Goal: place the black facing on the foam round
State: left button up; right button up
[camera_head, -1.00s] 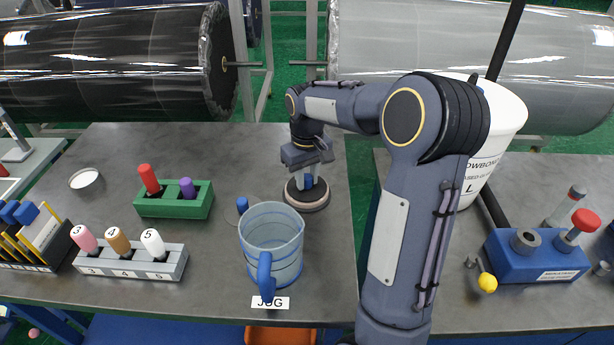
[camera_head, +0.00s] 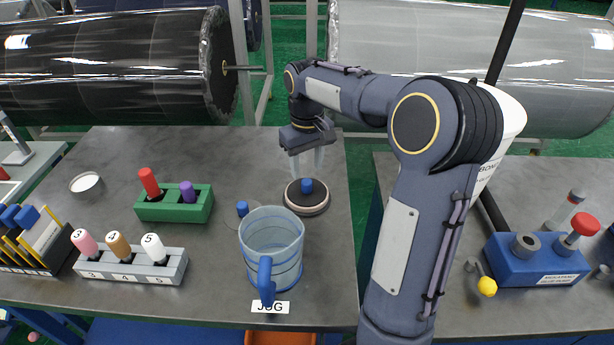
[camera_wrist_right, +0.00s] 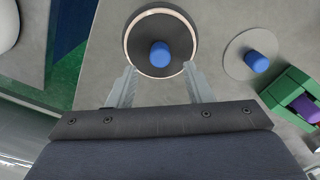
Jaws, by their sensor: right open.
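The black facing (camera_head: 295,191) is a dark disc with a blue knob (camera_head: 307,186). It lies flat on the foam round (camera_head: 307,211), whose pale rim shows around its edge. In the right wrist view the black facing (camera_wrist_right: 145,64) looks roughly centred, with the pale rim of the foam round (camera_wrist_right: 126,40) around it. My right gripper (camera_head: 307,173) is open and empty just above the knob; in the wrist view its fingers (camera_wrist_right: 160,68) are apart on either side, clear of the knob. My left gripper is not in view.
A jug (camera_head: 272,245) stands in front, partly hiding a grey disc with a blue knob (camera_head: 242,208). A green block (camera_head: 175,207) and a grey numbered rack (camera_head: 130,266) stand to the left. My right arm partly covers a white bucket (camera_head: 510,115). The table behind the jug is fairly clear.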

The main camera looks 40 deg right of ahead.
aim_at(307, 181)
notch_tip(307, 181, up, 6)
jog(key=shift+r, duration=0.25)
dwell(0.5)
